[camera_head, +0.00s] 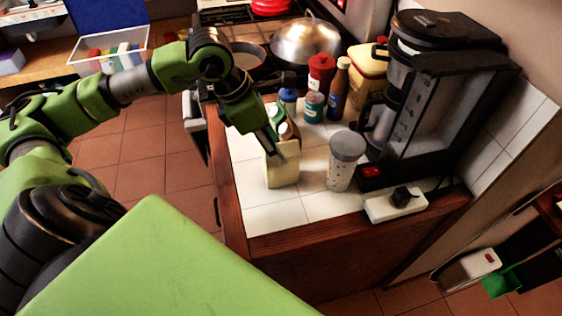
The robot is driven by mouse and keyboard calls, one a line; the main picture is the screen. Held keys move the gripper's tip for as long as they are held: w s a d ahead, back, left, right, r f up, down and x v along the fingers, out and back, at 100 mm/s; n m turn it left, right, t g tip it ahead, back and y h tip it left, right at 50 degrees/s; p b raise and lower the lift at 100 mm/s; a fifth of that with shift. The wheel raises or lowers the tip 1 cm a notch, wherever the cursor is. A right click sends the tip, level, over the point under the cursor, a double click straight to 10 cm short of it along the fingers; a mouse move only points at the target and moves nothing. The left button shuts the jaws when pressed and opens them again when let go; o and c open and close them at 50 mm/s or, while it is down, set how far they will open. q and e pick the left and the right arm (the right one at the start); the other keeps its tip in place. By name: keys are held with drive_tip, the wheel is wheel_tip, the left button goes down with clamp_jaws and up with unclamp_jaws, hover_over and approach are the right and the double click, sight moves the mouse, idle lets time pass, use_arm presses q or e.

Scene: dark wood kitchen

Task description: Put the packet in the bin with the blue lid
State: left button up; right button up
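A cream packet (282,168) stands upright on the white tiled counter, near its left edge. My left gripper (277,137) reaches down from the upper left to the top of the packet. Its fingertips overlap the packet's top, and I cannot tell whether they are closed on it. A white-rimmed open container (77,68) with several coloured items sits on the wooden surface at the upper left. A raised blue panel (110,17), which looks like its lid, stands behind it. My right gripper is not in view.
A grey-lidded shaker (345,163) stands just right of the packet, before a black coffee machine (433,115). Several bottles (320,73) stand behind. A domed pot (305,42) is farther back. A white box (468,269) and green object (502,282) are at lower right. Open tiled floor (150,150) lies left.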

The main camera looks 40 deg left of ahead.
sight(289, 164)
use_arm(q)
drive_tip(key=x, duration=0.3)
drive_tip(key=shift+r, duration=0.1)
drive_tip(key=shift+w+d+f+p, duration=0.1)
drive_tip(key=shift+w+f+p, duration=0.1)
drive_tip(key=shift+f+p, duration=0.2)
drive_tip(key=shift+w+d+f+p, duration=0.1)
drive_tip(key=shift+f+p, duration=0.2)
drive_tip(key=shift+f, duration=0.05)
drive_tip(key=p+x, duration=0.1)
drive_tip(key=x, duration=0.2)
drive_tip(key=shift+w+d+f, duration=0.1)
drive_tip(key=shift+w+f, duration=0.15)
drive_tip(key=shift+f, duration=0.1)
drive_tip(key=shift+w+f, duration=0.1)
drive_tip(key=shift+f, duration=0.2)
drive_tip(key=c, duration=1.1)
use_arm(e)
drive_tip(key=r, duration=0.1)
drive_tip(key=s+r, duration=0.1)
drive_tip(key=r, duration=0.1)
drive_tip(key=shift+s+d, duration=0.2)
